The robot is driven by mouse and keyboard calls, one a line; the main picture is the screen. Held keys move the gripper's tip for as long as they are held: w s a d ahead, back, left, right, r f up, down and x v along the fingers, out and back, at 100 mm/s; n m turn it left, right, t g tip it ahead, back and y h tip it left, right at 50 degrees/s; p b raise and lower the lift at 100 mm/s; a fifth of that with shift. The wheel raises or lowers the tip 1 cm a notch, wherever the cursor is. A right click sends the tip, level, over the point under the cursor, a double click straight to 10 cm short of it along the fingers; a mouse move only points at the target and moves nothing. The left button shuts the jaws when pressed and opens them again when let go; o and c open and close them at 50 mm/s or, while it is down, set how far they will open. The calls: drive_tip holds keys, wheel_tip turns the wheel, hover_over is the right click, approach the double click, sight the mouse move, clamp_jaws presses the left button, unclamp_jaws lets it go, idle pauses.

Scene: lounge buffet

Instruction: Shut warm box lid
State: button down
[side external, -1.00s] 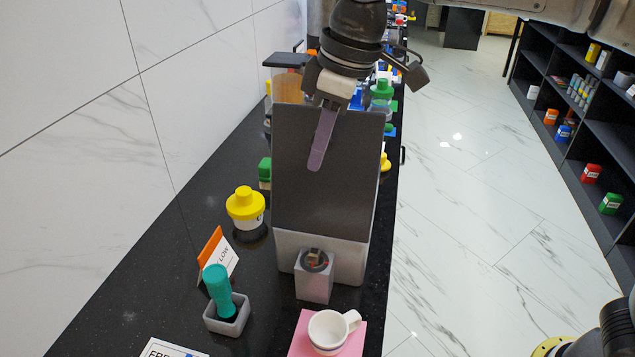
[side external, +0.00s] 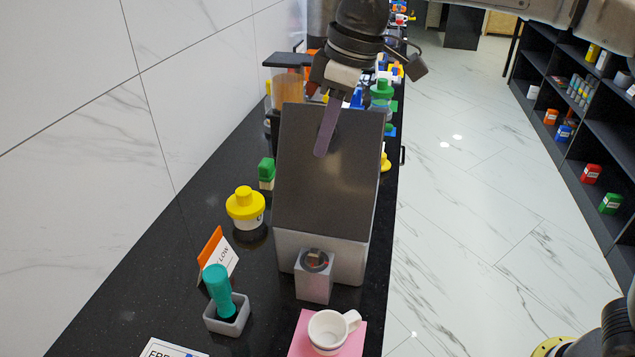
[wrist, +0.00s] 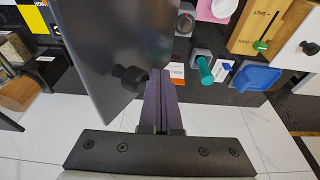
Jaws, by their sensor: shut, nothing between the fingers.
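The warm box (side external: 345,258) is a grey box on the black counter in the side view. Its dark lid (side external: 320,200) joins it at the near edge and slopes up and away from the side camera. I cannot tell how far the lid stands above the rim. In the wrist view the lid (wrist: 110,40) is a steep dark panel at left, with a black knob (wrist: 130,78) at its edge. My gripper (side external: 321,152) is shut and empty, its fingers in front of the lid's upper part. Its fingertips (wrist: 159,74) are right beside the knob; contact is unclear.
A grey block with a dial (side external: 315,278) stands before the box. A white cup (side external: 328,332) sits on a pink mat (side external: 300,345). A yellow-lidded jar (side external: 244,205), orange-and-white sign (side external: 220,257) and teal-handled tool (side external: 218,288) stand left. Several items crowd behind the box.

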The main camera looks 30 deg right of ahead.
drive_tip(key=shift+w+d+f, duration=0.2)
drive_tip(key=shift+w+d, duration=0.3)
drive_tip(key=shift+w, duration=0.05)
drive_tip(key=shift+w+d+f, duration=0.15)
drive_tip(key=shift+w+d, duration=0.35)
drive_tip(key=shift+w+d+f, duration=0.3)
drive_tip(key=shift+w+d, duration=0.2)
drive_tip(key=shift+w+d+f, duration=0.3)
drive_tip(key=shift+w+d, duration=0.15)
drive_tip(key=shift+f, duration=0.1)
drive_tip(key=shift+w+d+f, duration=0.75)
drive_tip(key=shift+w+d, duration=0.1)
